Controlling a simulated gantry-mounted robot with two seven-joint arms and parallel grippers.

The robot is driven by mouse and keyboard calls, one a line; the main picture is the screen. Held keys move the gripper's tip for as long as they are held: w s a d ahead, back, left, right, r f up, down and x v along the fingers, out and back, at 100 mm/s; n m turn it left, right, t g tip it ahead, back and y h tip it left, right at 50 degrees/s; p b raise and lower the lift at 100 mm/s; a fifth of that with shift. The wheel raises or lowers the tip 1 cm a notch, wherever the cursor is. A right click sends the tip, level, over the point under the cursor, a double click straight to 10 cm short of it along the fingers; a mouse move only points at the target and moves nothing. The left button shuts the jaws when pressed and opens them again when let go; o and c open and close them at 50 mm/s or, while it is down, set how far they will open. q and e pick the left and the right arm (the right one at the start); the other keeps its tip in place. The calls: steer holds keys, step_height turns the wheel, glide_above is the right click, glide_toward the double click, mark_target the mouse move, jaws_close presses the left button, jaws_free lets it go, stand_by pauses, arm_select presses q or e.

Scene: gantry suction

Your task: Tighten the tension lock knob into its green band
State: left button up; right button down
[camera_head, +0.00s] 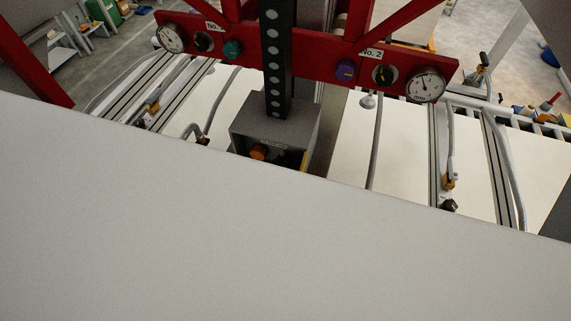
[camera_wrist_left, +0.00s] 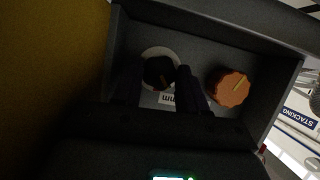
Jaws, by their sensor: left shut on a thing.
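In the left wrist view, a dark round knob (camera_wrist_left: 158,70) with a small yellowish mark sits on a pale dial ring in a grey recessed panel. I take it to be the tension lock knob. My left gripper (camera_wrist_left: 157,80) has one dark finger on each side of it and is shut on it. No green band can be made out on the ring. In the head view, a large pale surface hides the lower half, including my left gripper. My right gripper is not in view.
In the head view, the grey box (camera_head: 275,131) hangs under a dark perforated post (camera_head: 277,65). A red beam (camera_head: 300,62) with gauges and knobs crosses above. White sheets with rails and hoses lie below. The recess walls (camera_wrist_left: 205,30) stand close around my fingers.

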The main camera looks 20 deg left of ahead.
arm_select(q)
steer(key=o, duration=0.8)
steer(key=v, duration=1.1)
steer(key=shift+w, duration=0.1)
